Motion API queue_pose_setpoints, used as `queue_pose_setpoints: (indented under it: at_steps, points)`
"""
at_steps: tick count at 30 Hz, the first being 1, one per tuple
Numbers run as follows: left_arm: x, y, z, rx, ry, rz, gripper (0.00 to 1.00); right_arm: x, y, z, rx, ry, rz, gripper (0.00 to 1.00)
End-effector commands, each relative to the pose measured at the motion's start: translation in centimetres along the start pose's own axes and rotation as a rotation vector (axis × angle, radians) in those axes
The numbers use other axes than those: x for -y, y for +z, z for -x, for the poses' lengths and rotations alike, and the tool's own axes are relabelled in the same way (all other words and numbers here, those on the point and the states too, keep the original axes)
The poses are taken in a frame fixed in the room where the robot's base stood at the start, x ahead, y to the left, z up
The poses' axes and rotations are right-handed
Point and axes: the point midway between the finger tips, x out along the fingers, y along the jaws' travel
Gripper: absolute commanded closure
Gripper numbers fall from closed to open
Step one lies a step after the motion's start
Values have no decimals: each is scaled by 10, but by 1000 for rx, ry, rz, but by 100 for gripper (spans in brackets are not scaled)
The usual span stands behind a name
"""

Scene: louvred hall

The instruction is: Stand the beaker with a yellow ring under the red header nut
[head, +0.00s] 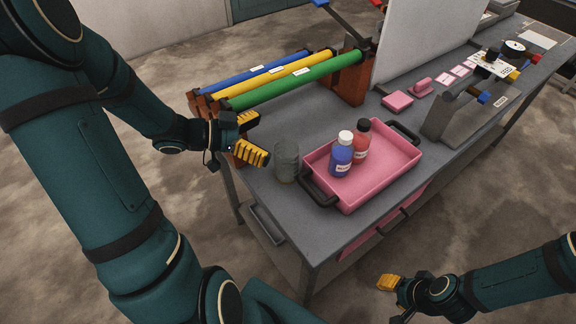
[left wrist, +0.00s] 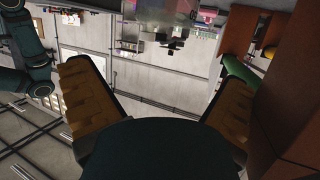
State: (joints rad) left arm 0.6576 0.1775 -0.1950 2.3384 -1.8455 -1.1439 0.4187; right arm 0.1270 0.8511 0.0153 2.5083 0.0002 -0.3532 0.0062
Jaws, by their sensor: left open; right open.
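A greenish-grey see-through beaker (head: 286,161) stands upright on the grey bench, left of the pink tray. I cannot make out a yellow ring on it. My left gripper (head: 254,136) is open and empty, with yellow fingers, just left of the beaker and apart from it. Its open fingers also show in the left wrist view (left wrist: 160,100), with no beaker visible between them. A small red part (head: 377,4) shows at the top edge; I cannot tell whether it is the red header nut. My right gripper (head: 389,283) is open and low, off the bench's front.
The pink tray (head: 376,183) holds a blue bottle (head: 341,158) and a red bottle (head: 361,143). Blue, yellow and green rolls (head: 290,84) lie in a brown rack behind the left gripper. A white panel (head: 425,38) stands behind. A grey toolbox (head: 463,112) stands farther right.

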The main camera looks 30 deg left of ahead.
Motion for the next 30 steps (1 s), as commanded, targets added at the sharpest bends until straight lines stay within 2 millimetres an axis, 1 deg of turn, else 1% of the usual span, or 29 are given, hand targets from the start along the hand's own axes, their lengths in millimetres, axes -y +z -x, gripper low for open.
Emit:
queue_pose_setpoints:
  at_steps: [1,6,9,14,17,21,24,27,30]
  points:
    - [0,14,-4,0,0,6,0,-2,2,-6,4,0,1,53]
    - [0,38,-12,0,0,3,0,-5,5,-14,10,-1,3,53]
    - [0,36,-20,-2,0,0,0,-5,5,-14,10,-1,3,53]
    - [0,35,-29,-1,0,0,0,-6,4,-16,8,-1,3,53]
    - [0,36,-43,-1,2,0,0,-7,4,-20,7,-1,4,53]
    - [-1,36,-66,0,2,0,0,-10,3,-26,4,-1,4,53]
    - [0,36,-79,-1,1,-2,0,-11,3,-28,2,-1,4,53]
    - [0,35,-85,0,-1,-1,0,-11,3,-29,1,-1,4,53]
    - [0,35,-86,0,-2,0,0,-11,3,-29,1,-1,4,53]
